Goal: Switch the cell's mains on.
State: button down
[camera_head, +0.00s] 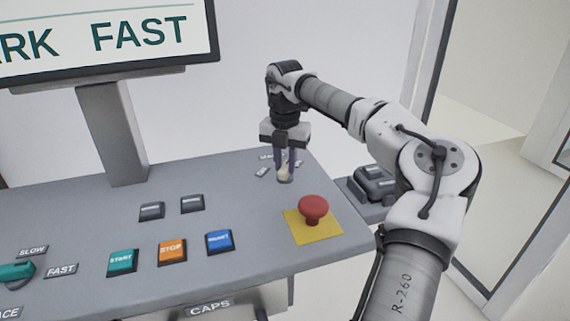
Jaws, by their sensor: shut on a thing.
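The mains switch (284,176) is a small pale handle on a round grey base at the back right of the console. A label beside it, partly hidden, begins with "MA". My gripper (285,168) points straight down over it, its two dark fingers on either side of the handle. The gripper is shut on the handle. The fingers cover much of the switch, so I cannot tell which position it is turned to.
A red mushroom button (313,208) on a yellow plate (314,230) stands just in front. Green START (122,262), orange STOP (172,251) and blue (219,241) buttons lie left. A monitor (105,35) rises at the back left. A dark device (372,183) sits right.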

aim_at(285, 166)
jog(key=shift+m, duration=0.9)
jog(key=c, duration=1.2)
grip_release()
jog(key=shift+c, duration=0.2)
notch_tip(285, 166, up, 14)
jog(key=b, duration=0.1)
jog(key=shift+f, duration=0.1)
